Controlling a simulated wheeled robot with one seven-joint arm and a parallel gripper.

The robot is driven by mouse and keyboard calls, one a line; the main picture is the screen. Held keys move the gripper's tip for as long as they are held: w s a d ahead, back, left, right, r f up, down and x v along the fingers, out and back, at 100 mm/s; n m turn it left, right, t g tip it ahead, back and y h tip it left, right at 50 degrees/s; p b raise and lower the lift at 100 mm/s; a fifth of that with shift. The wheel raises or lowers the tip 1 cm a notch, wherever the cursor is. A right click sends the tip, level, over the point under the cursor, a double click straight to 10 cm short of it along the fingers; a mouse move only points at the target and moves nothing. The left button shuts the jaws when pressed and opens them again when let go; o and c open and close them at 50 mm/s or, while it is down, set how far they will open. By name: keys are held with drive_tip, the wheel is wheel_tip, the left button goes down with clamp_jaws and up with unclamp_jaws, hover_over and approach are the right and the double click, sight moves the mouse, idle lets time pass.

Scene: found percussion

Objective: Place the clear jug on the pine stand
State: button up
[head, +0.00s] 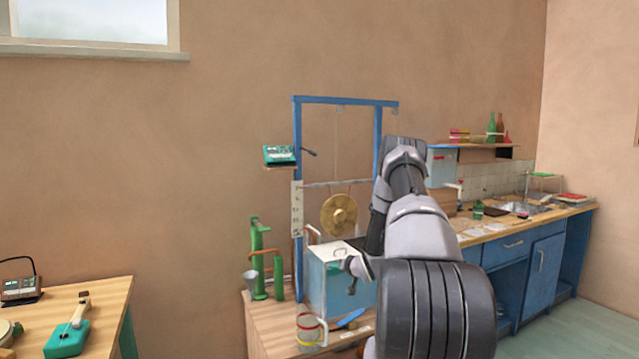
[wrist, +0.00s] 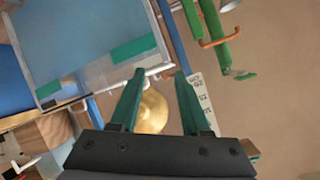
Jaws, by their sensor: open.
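A see-through, greyish jug-like vessel (head: 307,334) with red and yellow bands and a side handle stands upright at the front of the wooden bench in the head view. I take it to be the clear jug. I do not make it out in the wrist view. I cannot clearly pick out the pine stand; a pale wooden block (wrist: 57,130) shows at the lower left of the wrist view. My gripper (wrist: 157,76) has two green fingers, spread apart with nothing between them. In the head view my arm hides part of the bench, and its end is near the clear blue-tinted box.
The blue-tinted box (head: 328,285) stands on the bench (head: 268,325). Behind it a blue frame (head: 298,140) holds a brass gong (head: 339,214). Green pipes (head: 258,262) stand at the left. A blue-handled tool (head: 350,318) lies beside the jug. A sink counter (head: 520,225) is at right.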

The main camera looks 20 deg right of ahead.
drive_tip(key=s+a+r+g+h, duration=0.1)
drive_tip(key=s+a+r, duration=0.15)
drive_tip(key=r, duration=0.65)
drive_tip(key=s+a+r+g, duration=0.1)
drive_tip(key=a+r, duration=0.2)
drive_tip(key=r, duration=0.7)
drive_tip(key=s+a+r+g+h, duration=0.1)
drive_tip(key=s+a+r, duration=0.1)
drive_tip(key=r, duration=0.7)
drive_tip(key=s+a+r+g, duration=0.1)
drive_tip(key=s+a+r, duration=0.7)
drive_tip(key=s+r, duration=0.45)
drive_tip(key=s+a+r+y, duration=0.1)
drive_tip(key=s+a, duration=0.2)
drive_tip(key=s, duration=0.5)
drive_tip(key=s+a+r+g+y, duration=0.1)
drive_tip(key=s+a, duration=0.3)
drive_tip(key=s, duration=0.4)
drive_tip(key=s+a+r+n+y, duration=0.1)
drive_tip(key=s+a, duration=0.3)
drive_tip(key=s, duration=0.5)
drive_tip(key=shift+a+r+g+y, duration=0.2)
drive_tip(key=shift+r+g+y, duration=0.05)
drive_tip(key=shift+g+y, duration=0.15)
drive_tip(key=shift+s+a, duration=0.2)
drive_tip(key=shift+s, duration=0.4)
drive_tip(key=c, duration=0.4)
drive_tip(key=shift+s+a+f, duration=0.1)
drive_tip(key=shift+s, duration=0.05)
clamp_jaws()
